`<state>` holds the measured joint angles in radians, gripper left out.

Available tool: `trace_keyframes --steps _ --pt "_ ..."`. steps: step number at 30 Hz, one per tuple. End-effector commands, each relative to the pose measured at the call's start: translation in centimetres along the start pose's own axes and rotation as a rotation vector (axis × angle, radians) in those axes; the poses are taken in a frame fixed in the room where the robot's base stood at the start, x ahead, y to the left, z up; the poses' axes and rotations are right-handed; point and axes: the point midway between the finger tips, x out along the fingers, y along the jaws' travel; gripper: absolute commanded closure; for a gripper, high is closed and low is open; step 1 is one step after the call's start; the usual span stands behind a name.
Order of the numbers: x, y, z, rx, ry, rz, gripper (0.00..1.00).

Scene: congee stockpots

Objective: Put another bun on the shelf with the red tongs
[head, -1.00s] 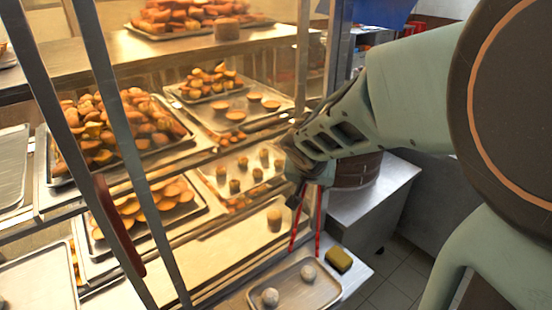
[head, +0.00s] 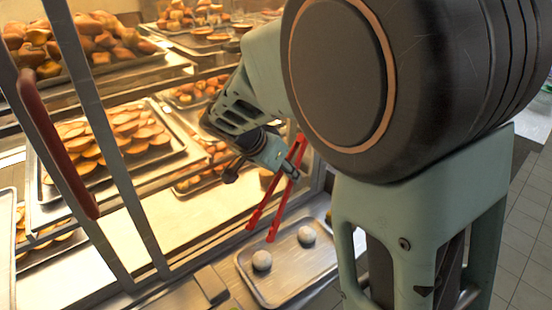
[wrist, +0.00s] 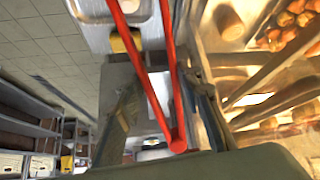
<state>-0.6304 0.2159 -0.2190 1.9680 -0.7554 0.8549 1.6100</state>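My gripper (head: 268,158) is shut on the upper part of the red tongs (head: 284,202), which slant down to the lower left. Their two tips are apart and empty, near the far left edge of the metal tray (head: 285,288). Two pale round buns, a left bun (head: 261,260) and a right bun (head: 306,235), lie in this tray. The lit shelf (head: 185,222) is behind it, with a tan cylindrical piece (wrist: 228,20) on it. In the wrist view the tongs (wrist: 150,75) run between my fingers; their tips are out of frame.
Pastry trays (head: 105,185) fill the racks above the shelf. Slanted metal posts (head: 120,250) and a dark red handle (head: 58,145) stand at the left. A yellow sponge (wrist: 127,42) lies beside the tray. The shelf's left part is clear.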

Motion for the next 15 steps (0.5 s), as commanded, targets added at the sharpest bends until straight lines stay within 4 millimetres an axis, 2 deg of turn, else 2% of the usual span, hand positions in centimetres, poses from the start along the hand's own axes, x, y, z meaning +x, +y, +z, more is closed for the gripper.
trace_keyframes --steps 8,15 --pt "0.8 -0.1 0.7 0.004 0.0 0.005 0.69" --pt "2.7 -0.2 2.1 0.004 -0.001 0.005 0.69"
